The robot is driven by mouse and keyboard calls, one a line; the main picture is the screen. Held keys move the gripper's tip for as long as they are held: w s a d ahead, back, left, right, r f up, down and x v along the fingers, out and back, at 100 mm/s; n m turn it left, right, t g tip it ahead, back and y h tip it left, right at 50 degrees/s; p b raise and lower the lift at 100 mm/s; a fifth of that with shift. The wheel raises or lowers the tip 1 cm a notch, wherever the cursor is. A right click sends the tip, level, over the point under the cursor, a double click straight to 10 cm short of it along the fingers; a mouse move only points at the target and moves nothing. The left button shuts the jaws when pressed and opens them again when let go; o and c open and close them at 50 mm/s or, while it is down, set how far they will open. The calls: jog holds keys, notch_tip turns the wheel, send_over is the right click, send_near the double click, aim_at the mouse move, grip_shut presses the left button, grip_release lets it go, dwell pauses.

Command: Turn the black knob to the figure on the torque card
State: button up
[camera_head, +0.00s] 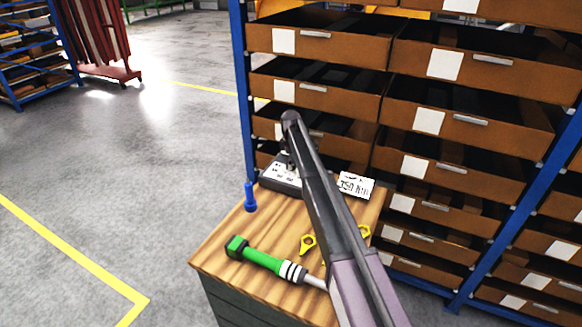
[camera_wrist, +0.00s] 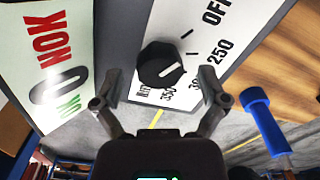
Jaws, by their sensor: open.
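The black knob (camera_wrist: 160,64) sits on a white dial plate (camera_wrist: 222,42) marked OFF, 250 and 350, with another label partly hidden. The knob's white pointer line lies on its right side, roughly toward the 250 side; its exact setting is hard to tell. My gripper (camera_wrist: 159,82) is open, one finger to the left and one to the right of the knob, with nothing held. The torque card (camera_head: 356,186) stands on the wooden bench top and reads 350 N·m. The tester box (camera_head: 283,177) is partly hidden behind my arm in the head view.
A panel with OK and NOK lettering (camera_wrist: 48,50) is beside the knob. A blue-handled tool (camera_head: 250,197) stands at the bench's left edge and shows at right in the wrist view (camera_wrist: 265,120). A green-handled tool (camera_head: 260,257) and yellow pieces (camera_head: 308,244) lie in front. Shelves of bins stand behind.

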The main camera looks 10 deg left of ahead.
jog(key=shift+f, duration=0.15)
jog(key=c, duration=1.1)
jog(key=shift+c, duration=0.2)
jog(key=shift+m, duration=0.4)
jog(key=m, duration=0.5)
jog(key=shift+s, duration=0.1)
jog(key=m, duration=0.5)
jog(key=shift+m, duration=0.3)
jog(key=m, duration=0.6)
jog(key=shift+a, duration=0.1)
jog(key=m, duration=0.6)
jog(key=shift+m, duration=0.4)
